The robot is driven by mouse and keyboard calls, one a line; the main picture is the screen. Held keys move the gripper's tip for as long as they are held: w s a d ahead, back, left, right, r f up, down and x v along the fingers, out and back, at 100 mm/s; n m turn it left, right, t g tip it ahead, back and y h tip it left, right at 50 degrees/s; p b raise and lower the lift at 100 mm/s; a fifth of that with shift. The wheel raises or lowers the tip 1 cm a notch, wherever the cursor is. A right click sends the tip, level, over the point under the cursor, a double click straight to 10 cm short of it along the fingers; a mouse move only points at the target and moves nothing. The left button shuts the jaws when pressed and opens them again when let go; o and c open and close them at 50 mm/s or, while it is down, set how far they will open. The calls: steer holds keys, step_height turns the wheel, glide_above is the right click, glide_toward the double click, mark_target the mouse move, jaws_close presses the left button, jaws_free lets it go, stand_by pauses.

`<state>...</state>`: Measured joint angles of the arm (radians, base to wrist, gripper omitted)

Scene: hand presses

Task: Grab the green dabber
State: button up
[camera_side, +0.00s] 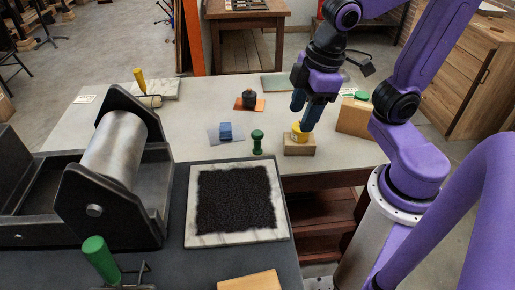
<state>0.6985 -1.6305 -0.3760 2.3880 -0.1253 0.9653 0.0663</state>
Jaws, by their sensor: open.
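A small green dabber-like piece (257,142), narrow in the middle with wider ends, stands upright on the pale table in front of the blue block. Another green piece (361,96) shows at the top of a wooden block on the right, partly hidden. My gripper (302,116) is open, fingers pointing down, to the right of the upright green piece and apart from it. Its fingertips are over or close to a yellow piece (299,131) on a small wooden block (299,148); I cannot tell whether they touch it.
A blue block (225,131) lies on a grey sheet. A dark piece (249,99) sits on an orange plate. A roller press (115,165) fills the left. A black-inked slab (236,200) and a green-handled roller (100,258) are in front. The pale table (185,125) has bare patches.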

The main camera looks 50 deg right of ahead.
steer(key=w+d+r+m+t, duration=0.1)
steer(key=w+d+m+t, duration=0.25)
steer(key=w, duration=0.85)
steer(key=w+d+m+t, duration=0.3)
steer(key=w+d+t, duration=0.15)
steer(key=w, duration=0.75)
steer(key=s+d+m+t+y, duration=0.2)
steer(key=s+t, duration=0.1)
steer(key=s, duration=0.9)
glide_toward(257, 142)
steer(key=w+f, duration=0.2)
steer(key=shift+w+d, duration=0.15)
steer(key=shift+w, duration=0.2)
steer(key=shift+w+f, duration=0.1)
steer(key=shift+f, duration=0.1)
steer(key=shift+x, duration=3.6)
steer(key=shift+r, duration=0.1)
jaws_close()
